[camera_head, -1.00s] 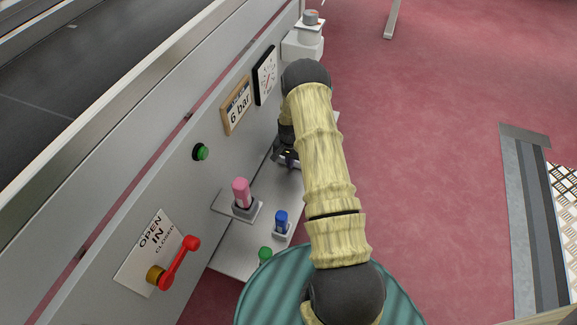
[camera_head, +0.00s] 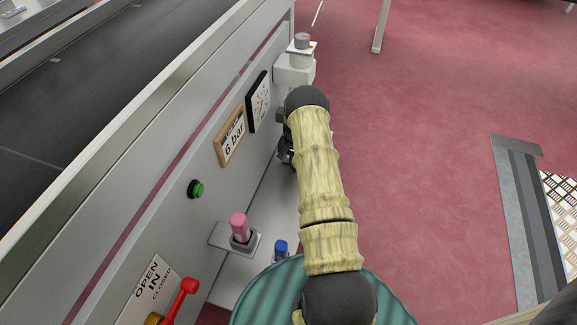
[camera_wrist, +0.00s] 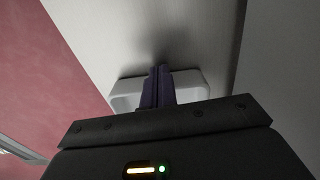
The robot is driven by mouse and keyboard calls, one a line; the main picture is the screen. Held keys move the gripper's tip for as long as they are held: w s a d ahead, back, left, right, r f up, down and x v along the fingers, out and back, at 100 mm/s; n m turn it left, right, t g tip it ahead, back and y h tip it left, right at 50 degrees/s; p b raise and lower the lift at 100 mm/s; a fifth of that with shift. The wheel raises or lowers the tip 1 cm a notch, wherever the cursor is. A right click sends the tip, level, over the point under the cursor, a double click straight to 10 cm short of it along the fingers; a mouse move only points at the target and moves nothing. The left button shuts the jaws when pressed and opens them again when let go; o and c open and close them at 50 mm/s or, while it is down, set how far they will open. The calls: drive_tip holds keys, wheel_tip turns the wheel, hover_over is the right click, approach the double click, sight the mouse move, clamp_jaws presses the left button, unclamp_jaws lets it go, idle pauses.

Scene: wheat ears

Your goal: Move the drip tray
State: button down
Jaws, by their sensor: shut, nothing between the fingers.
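My gripper (camera_wrist: 158,88) shows in the wrist view with its two dark purple fingers together and nothing between them. Just behind the fingertips is a pale grey piece with two rounded arms (camera_wrist: 190,83), against a light surface. It may be the drip tray or its handle; I cannot tell, and the fingers hide its middle. I cannot tell whether they touch it. In the head view my gripper (camera_head: 287,153) is mostly hidden by my arm, close to the grey machine panel and over the pale shelf. No drip tray can be made out there.
The shelf (camera_head: 266,205) runs along the panel, with a pink-topped holder (camera_head: 239,227) and a blue-topped one (camera_head: 281,247). A red lever (camera_head: 183,296), green button (camera_head: 196,189) and gauge (camera_head: 258,101) are on the panel. Open red floor (camera_head: 430,150) lies to the right.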

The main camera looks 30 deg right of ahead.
drive_tip(key=shift+s+d, duration=0.1)
drive_tip(key=shift+d, duration=0.15)
drive_tip(key=shift+a, duration=0.1)
drive_tip(key=shift+r, duration=0.15)
drive_tip(key=shift+a+r+p, duration=0.1)
drive_tip(key=shift+r+p, duration=0.15)
drive_tip(key=shift+p, duration=0.1)
wheel_tip(320, 180, up, 9)
drive_tip(key=p, duration=0.7)
drive_tip(key=shift+d+r, duration=0.15)
drive_tip(key=shift+d, duration=0.05)
drive_tip(key=shift+a, duration=0.1)
